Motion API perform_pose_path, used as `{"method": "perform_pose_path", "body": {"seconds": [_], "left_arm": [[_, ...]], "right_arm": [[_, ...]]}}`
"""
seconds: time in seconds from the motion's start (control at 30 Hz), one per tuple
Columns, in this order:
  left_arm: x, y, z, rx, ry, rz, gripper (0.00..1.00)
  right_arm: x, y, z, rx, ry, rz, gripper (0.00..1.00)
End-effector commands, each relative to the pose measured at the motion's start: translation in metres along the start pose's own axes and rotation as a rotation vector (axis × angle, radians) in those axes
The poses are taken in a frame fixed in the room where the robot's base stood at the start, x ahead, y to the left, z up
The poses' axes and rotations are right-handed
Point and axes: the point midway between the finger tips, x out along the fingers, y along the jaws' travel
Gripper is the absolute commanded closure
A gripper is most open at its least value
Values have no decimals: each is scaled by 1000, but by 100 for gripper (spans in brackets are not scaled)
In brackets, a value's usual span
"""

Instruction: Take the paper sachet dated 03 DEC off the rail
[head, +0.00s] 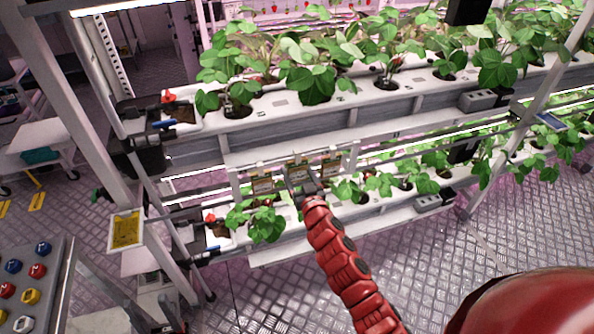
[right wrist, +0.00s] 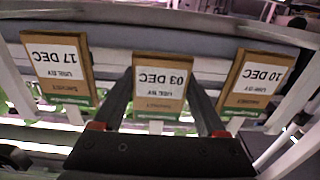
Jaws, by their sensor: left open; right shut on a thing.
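The paper sachet dated 03 DEC (right wrist: 160,80) is the middle one of three in the right wrist view, where its print appears upside down. It is brown-edged with a white label and a green strip. My right gripper (right wrist: 163,90) is shut on it, one finger at each side edge. The sachet still stands in line with its neighbours at the rail; its contact with the rail is hidden. In the head view, my right gripper (head: 300,181) is at the row of small sachets below the upper planter. I cannot make out my left gripper.
A sachet dated 17 DEC (right wrist: 62,68) is on the left and one dated 10 DEC (right wrist: 250,82) on the right, both close to my fingers. Planted troughs (head: 300,120) lie above and below. A rack post (head: 545,95) stands to the right. A button panel (head: 35,280) is at lower left.

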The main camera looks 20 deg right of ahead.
Motion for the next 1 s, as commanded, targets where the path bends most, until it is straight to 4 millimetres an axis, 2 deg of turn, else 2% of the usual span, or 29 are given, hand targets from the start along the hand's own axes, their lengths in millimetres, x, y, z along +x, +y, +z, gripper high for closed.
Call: {"method": "perform_pose_path", "body": {"seconds": [0.37,1.0], "left_arm": [[0,0,0,0,0,0,50],[2,0,0,0,0,0,50]], "right_arm": [[-2,0,0,0,0,0,57],[-44,1,0,-1,-1,1,57]]}}
